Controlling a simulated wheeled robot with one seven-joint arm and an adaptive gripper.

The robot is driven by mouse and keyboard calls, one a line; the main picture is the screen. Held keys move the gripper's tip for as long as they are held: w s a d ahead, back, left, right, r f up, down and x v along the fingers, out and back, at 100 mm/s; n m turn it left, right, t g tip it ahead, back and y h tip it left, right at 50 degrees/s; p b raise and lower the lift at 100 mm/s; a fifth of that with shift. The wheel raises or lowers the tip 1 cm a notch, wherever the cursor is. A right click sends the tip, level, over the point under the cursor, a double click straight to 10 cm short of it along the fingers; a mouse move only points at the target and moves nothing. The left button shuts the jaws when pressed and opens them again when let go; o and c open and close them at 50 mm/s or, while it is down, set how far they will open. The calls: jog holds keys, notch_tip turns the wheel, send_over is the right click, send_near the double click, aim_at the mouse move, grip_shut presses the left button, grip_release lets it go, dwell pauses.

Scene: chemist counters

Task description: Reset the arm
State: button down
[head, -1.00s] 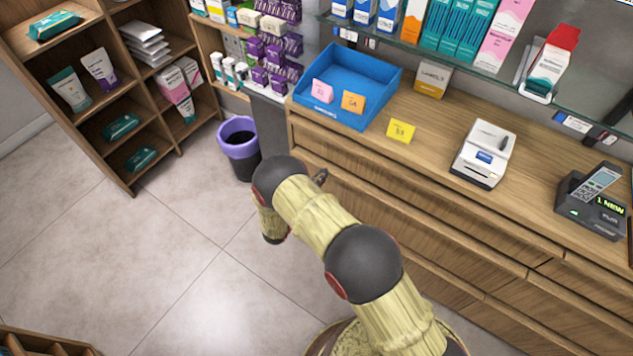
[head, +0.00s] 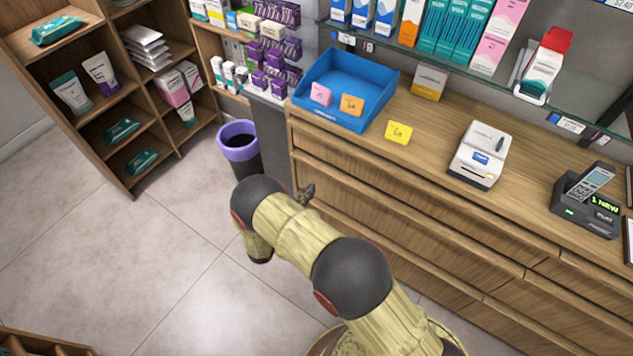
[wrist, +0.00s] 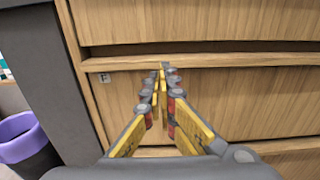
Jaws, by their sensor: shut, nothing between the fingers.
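My arm, yellow with dark round joints, reaches over the floor in front of the wooden counter (head: 470,245). My gripper (wrist: 163,72) shows in the wrist view with its fingers closed together and nothing between them. It faces the counter's drawer fronts (wrist: 215,100). In the head view only a small dark part of my gripper (head: 308,192) shows beyond the arm, near the counter's left end. The rest of it is hidden behind my arm.
A black bin with a purple rim (head: 238,141) stands left of the counter; it also shows in the wrist view (wrist: 20,140). On the counter are a blue tray (head: 375,108), a yellow card (head: 398,132), a white device (head: 481,155) and a card terminal (head: 588,200). Floor at left is clear.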

jog(key=p+v, duration=0.1)
jog(key=v, duration=0.5)
jog(key=shift+s+a, duration=0.2)
jog(key=shift+s, duration=0.1)
jog(key=s+d+f+m+g+h, duration=0.1)
jog(key=s+d+f+m+g, duration=0.1)
jog(key=s+d+f+g, duration=0.25)
jog(key=s+d+r+m+g+h, duration=0.1)
jog(key=s+d+r+m+g, duration=0.4)
jog(key=s, duration=0.3)
jog(key=s+d+r+m+g+y, duration=0.15)
jog(key=s+r+m+y, duration=0.3)
jog(key=r, duration=0.45)
jog(key=s+r+m+g+y, duration=0.25)
jog(key=r+m, duration=0.35)
jog(key=r, duration=0.3)
jog(key=s+d+r+m+g+y, duration=0.15)
jog(key=s+r+m+y, duration=0.3)
jog(key=r, duration=0.45)
jog(key=s+d+r+m+t, duration=0.1)
jog(key=d+r+m+t, duration=0.2)
jog(key=r, duration=0.5)
jog(key=s+d+r+m+t+y, duration=0.1)
jog(key=s+d+r+m+t, duration=0.1)
jog(key=r, duration=0.6)
jog(key=d+m+t, duration=0.1)
jog(key=d, duration=0.1)
jog(key=shift+s+d+r, duration=0.3)
jog(key=shift+s+d, duration=0.05)
jog(key=shift+d, duration=0.05)
